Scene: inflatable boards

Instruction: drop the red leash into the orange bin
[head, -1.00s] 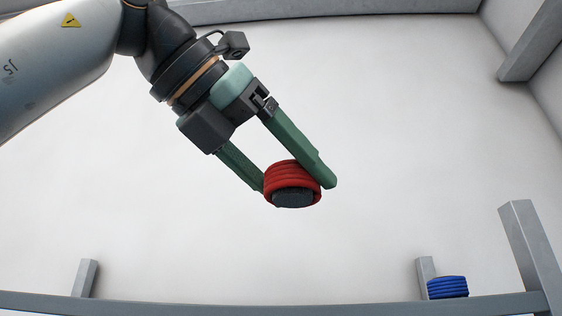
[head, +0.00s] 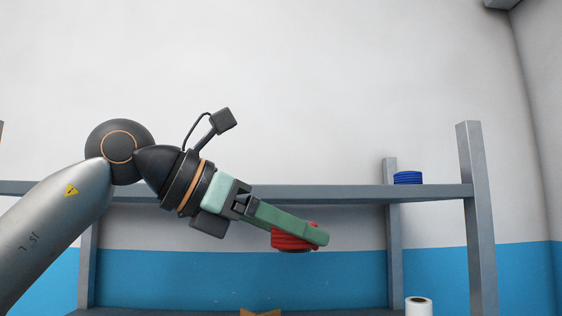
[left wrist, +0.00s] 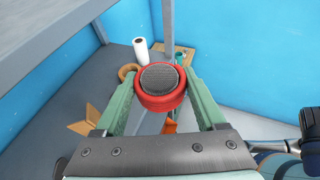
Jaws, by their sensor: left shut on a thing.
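The red leash (head: 292,239) is a coiled red roll with a dark grey middle. My left gripper (head: 318,239) is shut on it, with green fingers on either side, and holds it in the air in front of the shelf rack. In the left wrist view the leash (left wrist: 161,102) sits between the two fingertips. A small orange thing (left wrist: 170,126) shows below and behind the leash there; it is mostly hidden, and I cannot tell whether it is the orange bin. My right gripper is not in view.
A grey shelf rack (head: 482,220) stands ahead, with a blue coil (head: 408,178) on its upper shelf. Lower down are a white roll (head: 418,307) and a cardboard box (left wrist: 88,119). A brown ring (left wrist: 128,72) and a wooden board (left wrist: 187,62) lie near the roll.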

